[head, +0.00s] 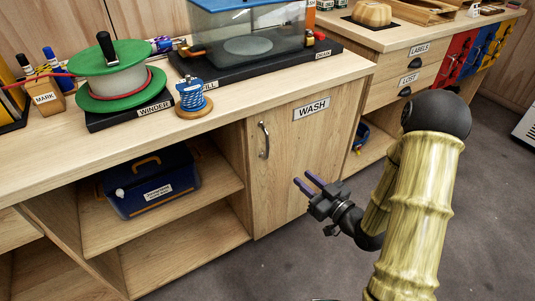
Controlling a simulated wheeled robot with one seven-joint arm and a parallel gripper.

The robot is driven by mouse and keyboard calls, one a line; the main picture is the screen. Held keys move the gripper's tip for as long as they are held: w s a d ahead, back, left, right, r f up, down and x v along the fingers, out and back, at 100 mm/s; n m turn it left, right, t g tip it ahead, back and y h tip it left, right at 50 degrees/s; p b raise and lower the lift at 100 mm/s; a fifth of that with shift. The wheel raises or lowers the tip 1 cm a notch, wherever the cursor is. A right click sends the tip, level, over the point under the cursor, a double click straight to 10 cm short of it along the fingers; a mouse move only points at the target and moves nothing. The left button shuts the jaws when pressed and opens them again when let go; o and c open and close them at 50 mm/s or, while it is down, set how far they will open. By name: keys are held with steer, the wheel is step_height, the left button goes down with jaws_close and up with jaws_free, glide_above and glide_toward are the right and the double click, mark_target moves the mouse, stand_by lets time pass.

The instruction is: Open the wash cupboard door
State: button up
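The wash cupboard door (303,150) is a light wooden panel with a WASH label (312,109) near its top. It looks shut, flush with the counter front. Its dark metal bar handle (264,140) stands upright near the door's left edge. My gripper (304,182) is in front of the lower middle of the door, to the right of and below the handle. Its two purple fingers are apart with nothing between them, pointing up and left. It appears clear of the handle.
The countertop above bears a green winder spool (113,75), a blue cord reel (193,97) and a clear tank (246,30). Labelled drawers (408,82) stand to the right. Grey floor (290,262) lies open in front.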

mark_target(268, 147)
steer(key=shift+w+a, duration=0.1)
steer(key=b+x, duration=0.2)
steer(key=x, duration=1.5)
steer(key=shift+w, duration=0.15)
jaws_close()
